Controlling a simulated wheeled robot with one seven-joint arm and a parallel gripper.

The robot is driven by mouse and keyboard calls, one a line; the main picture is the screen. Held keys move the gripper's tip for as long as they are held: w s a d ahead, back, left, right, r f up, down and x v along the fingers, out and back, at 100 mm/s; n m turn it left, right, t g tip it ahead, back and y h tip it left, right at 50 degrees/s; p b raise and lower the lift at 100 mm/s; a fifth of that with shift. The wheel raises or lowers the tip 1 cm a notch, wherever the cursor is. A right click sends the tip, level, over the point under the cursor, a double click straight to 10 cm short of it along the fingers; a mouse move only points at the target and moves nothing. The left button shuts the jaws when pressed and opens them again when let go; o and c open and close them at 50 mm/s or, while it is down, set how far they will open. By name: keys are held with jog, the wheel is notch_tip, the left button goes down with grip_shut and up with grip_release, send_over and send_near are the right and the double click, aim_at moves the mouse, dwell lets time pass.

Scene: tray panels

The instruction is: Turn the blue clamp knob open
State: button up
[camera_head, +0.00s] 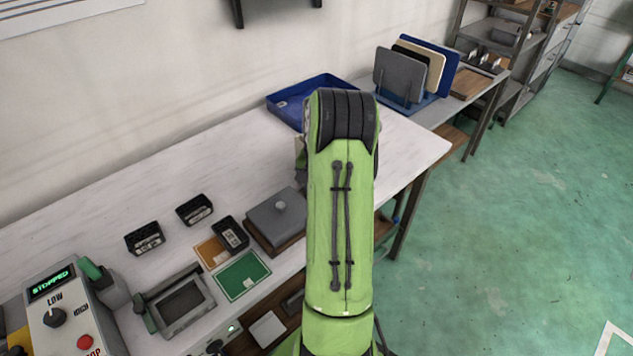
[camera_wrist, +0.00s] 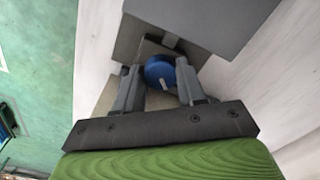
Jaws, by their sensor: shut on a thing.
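The blue clamp knob (camera_wrist: 158,72) shows in the wrist view as a round blue cap with a short white mark. It sits against a grey-brown bracket, beside a flat grey panel (camera_wrist: 205,18). My gripper (camera_wrist: 157,80) has one finger on each side of the knob and is shut on it. In the head view my green arm reaches over the table and hides the gripper, the knob and the clamp.
On the white table (camera_head: 110,205), a blue tray (camera_head: 290,98) lies behind my arm. A rack holds upright panels (camera_head: 400,73) at the back right. A grey lidded box (camera_head: 277,215), small black bins (camera_head: 145,238) and a control box (camera_head: 65,310) stand to the left.

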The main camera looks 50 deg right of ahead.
jog(key=n+p, duration=0.1)
jog(key=n, duration=0.3)
jog(key=shift+r+n, duration=0.1)
jog(key=shift+n, duration=0.3)
jog(key=shift+d+n+p, duration=0.1)
jog(key=shift+n+p, duration=0.45)
jog(key=shift+n, duration=1.65)
jog(key=o, duration=1.1)
jog(key=shift+c, duration=0.2)
